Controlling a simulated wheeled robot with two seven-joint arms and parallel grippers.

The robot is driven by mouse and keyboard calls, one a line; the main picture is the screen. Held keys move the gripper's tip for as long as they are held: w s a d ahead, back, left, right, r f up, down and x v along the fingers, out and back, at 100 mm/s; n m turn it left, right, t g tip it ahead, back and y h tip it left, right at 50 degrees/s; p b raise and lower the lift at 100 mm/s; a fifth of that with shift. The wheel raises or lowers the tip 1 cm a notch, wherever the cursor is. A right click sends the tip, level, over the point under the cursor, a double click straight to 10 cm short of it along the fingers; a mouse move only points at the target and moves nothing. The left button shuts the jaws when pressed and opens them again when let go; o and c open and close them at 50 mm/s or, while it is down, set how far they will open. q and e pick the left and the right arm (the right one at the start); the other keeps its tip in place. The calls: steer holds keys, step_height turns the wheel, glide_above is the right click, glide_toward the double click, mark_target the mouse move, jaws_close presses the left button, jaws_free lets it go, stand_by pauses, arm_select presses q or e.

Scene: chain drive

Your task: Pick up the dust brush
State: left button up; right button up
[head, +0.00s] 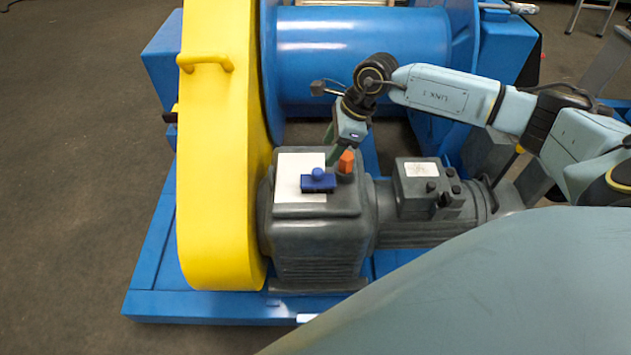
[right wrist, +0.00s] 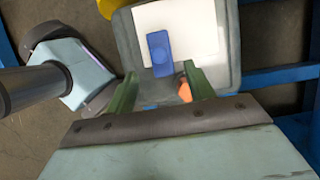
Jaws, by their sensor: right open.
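The dust brush, a small blue block with a round knob (head: 318,181), lies on a white sheet (head: 289,178) on top of a dark grey gearbox (head: 316,235). In the right wrist view the brush (right wrist: 159,54) lies just beyond the fingertips, roughly in line with the gap. My right gripper (head: 333,147) is above the back edge of the gearbox, behind the brush, its green fingers open and empty. It also shows in the right wrist view (right wrist: 157,77), with the fingers spread. The brush is not between the fingers. My left gripper is not in view.
An orange plug (head: 346,161) stands on the gearbox right beside the brush and close to my right fingers. A tall yellow guard (head: 215,150) rises to the left. A grey motor (head: 430,195) sits to the right, and a blue drum (head: 365,60) lies behind.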

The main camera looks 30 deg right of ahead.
mark_target(318, 170)
steer(key=b+x, duration=0.1)
steer(key=x, duration=0.3)
steer(key=shift+a+f, duration=0.15)
steer(key=shift+f, duration=0.15)
steer(key=shift+b+x, duration=0.75)
steer(key=shift+x, duration=1.5)
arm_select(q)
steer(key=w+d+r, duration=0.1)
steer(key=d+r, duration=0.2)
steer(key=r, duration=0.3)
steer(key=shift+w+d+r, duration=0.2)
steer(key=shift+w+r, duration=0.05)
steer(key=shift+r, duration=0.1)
arm_select(e)
steer(key=shift+s, duration=0.1)
steer(key=c, duration=1.1)
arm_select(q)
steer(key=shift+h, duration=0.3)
arm_select(e)
steer(key=shift+r, duration=0.1)
